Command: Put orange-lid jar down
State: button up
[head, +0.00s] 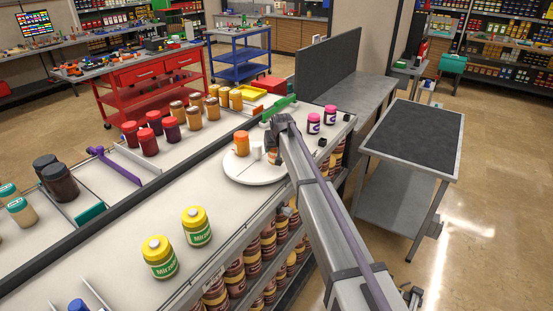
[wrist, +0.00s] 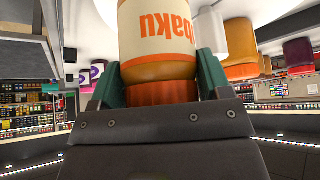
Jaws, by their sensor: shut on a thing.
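My gripper (wrist: 160,82) is shut on a jar (wrist: 158,35) with an orange lid and a cream label with orange lettering. In the wrist view the jar appears upside down, its lid between the green fingers and its base out of frame. In the head view the held jar (head: 274,156) is mostly hidden by my arm, over the right part of a round white disc (head: 252,176). I cannot tell whether it touches the disc. Another orange-lid jar (head: 241,143) stands on the disc, and shows in the wrist view (wrist: 240,35). A white post (head: 256,151) stands between them.
Two pink-lid jars (head: 313,123) stand right of my gripper. Two yellow-lid jars (head: 197,226) stand on the near counter. Red-lid jars (head: 148,142) and several others stand along the back. The counter between the disc and the yellow-lid jars is clear.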

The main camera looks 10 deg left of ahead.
aim_at(276, 152)
notch_tip(276, 152, down, 3)
jog(key=shift+w+f+b, duration=0.1)
jog(key=shift+b, duration=0.7)
jog(key=shift+r, duration=0.3)
jog(key=shift+c, duration=0.5)
jog(key=shift+f, duration=0.15)
jog(key=o, duration=0.7)
jog(key=shift+f, duration=0.15)
jog(key=o, duration=0.5)
